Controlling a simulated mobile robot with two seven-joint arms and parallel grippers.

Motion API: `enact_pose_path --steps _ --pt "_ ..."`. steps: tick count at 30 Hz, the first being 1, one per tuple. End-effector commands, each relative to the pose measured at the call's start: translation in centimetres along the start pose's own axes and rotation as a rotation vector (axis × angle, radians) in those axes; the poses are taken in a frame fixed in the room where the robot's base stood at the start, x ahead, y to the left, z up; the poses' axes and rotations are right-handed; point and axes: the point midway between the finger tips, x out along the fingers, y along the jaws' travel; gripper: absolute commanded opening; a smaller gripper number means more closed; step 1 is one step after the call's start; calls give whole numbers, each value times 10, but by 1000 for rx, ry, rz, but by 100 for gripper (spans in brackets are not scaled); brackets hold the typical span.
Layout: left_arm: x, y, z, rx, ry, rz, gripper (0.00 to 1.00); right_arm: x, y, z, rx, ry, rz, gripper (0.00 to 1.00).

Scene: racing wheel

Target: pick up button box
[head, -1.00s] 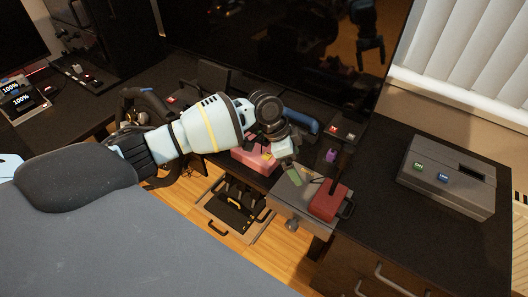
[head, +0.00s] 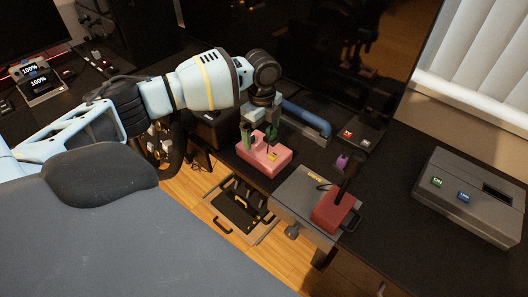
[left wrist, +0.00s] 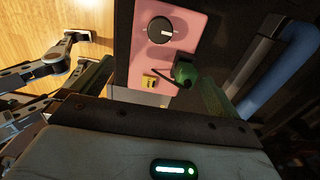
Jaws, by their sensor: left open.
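The button box appears as a pink box (head: 257,160) on the desk's front edge, below my left gripper. In the left wrist view its pink face (left wrist: 143,48) carries a black knob, a small yellow button and a dark green stick. My left gripper (head: 262,138) points down with its green fingers apart, just over the box. In the left wrist view the two fingers (left wrist: 152,88) lie on either side of part of the pink face; contact cannot be told. My right gripper is not in view.
A blue bar (head: 306,118) lies behind the pink box. A red lever unit (head: 333,212) stands on a grey mount (head: 298,192) to its right. Pedals (head: 240,207) are below. A grey box with green and blue buttons (head: 468,195) sits far right.

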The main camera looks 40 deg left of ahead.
Motion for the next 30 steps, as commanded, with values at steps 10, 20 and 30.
enact_pose_path --steps 10,20,30 --pt "21 -1 -2 -1 0 1 100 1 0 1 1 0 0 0" --pt "60 -2 -4 -1 0 0 100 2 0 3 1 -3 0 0" --pt "61 -2 -4 -1 1 -1 90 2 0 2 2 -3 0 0"
